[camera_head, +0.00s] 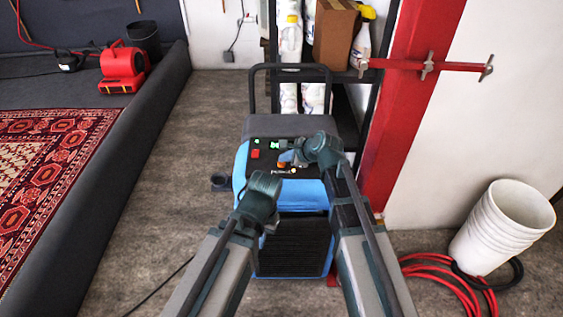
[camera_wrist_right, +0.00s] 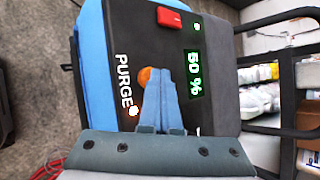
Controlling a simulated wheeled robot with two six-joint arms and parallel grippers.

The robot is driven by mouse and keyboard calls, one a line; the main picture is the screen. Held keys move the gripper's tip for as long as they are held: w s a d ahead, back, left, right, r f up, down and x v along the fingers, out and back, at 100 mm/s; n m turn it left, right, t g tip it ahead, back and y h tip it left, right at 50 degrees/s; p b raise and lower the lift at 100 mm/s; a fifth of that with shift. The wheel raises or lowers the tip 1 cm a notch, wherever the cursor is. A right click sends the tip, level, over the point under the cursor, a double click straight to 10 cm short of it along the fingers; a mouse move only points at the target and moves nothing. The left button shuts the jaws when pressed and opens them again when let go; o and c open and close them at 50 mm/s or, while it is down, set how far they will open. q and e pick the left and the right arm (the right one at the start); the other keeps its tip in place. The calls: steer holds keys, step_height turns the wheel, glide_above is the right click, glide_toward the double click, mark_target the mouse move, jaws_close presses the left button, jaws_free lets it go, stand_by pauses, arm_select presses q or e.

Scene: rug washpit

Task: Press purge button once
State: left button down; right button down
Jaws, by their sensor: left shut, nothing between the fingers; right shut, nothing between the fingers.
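The purge button is the orange round button (camera_wrist_right: 146,74) beside the white PURGE lettering (camera_wrist_right: 124,84) on the machine's dark panel. My right gripper (camera_wrist_right: 161,72) is shut and empty. In the wrist view its fingertips overlap the button's edge and hide part of it; whether they touch it I cannot tell. In the head view, my right gripper (camera_head: 287,161) is over the panel of the blue and black machine (camera_head: 311,194). My left gripper (camera_head: 266,186) is shut and empty, lower and to the left, in front of the machine; its fingertips are hard to make out.
A red switch (camera_wrist_right: 170,18) and a green display (camera_wrist_right: 194,73) reading 50 % share the panel. The machine's black handle (camera_head: 290,67) rises behind. A red post (camera_head: 404,90) stands at right, with white buckets (camera_head: 500,228) and a red hose (camera_head: 440,272).

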mark_target(285, 164)
steer(key=shift+r+p, duration=0.4)
steer(key=shift+r, duration=0.15)
steer(key=shift+r, duration=0.1)
step_height(285, 164, up, 5)
steer(key=p, duration=0.5)
stand_by(0.6)
steer(key=s+d+f+n+g+h+p, duration=0.1)
steer(key=s+d+n+g+h+p, duration=0.1)
steer(key=s+n, duration=0.9)
steer(key=s+d+f+n+g+h+p, duration=0.1)
steer(key=s+n+g+h, duration=0.4)
steer(key=s+n, duration=0.6)
steer(key=s+d+p, duration=0.1)
steer(key=s+d, duration=0.1)
steer(key=s, duration=0.2)
steer(key=shift+f+h, duration=0.3)
steer(key=shift+f, duration=0.1)
